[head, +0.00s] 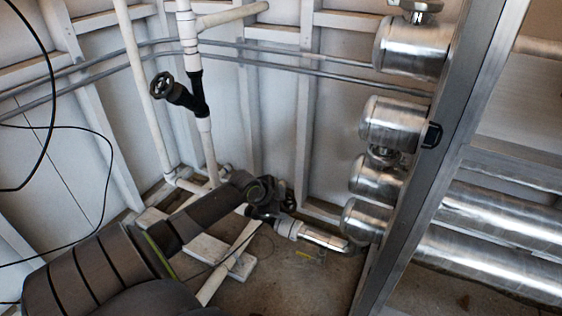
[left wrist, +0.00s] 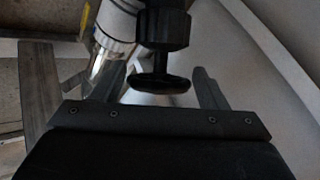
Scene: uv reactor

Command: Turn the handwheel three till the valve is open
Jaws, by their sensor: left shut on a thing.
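A black handwheel (head: 288,199) sits on a low valve in the back corner, beside a white pipe with a shiny metal end. My left gripper (head: 272,208) is at this handwheel and partly covers it in the head view. In the left wrist view the dark wheel (left wrist: 160,84) is seen edge-on between the two fingers of my left gripper (left wrist: 160,90), which is shut on it. A second black handwheel (head: 162,85) is on an upright pipe higher at the left, apart from the gripper. I see no numbers on the wheels. My right gripper is out of view.
Shiny metal cylinders (head: 392,122) and a steel upright post (head: 430,150) stand at the right. White pipes (head: 135,90) run up the wall at the left. A white block (head: 228,258) lies on the floor below my left arm. Black cables hang at the left.

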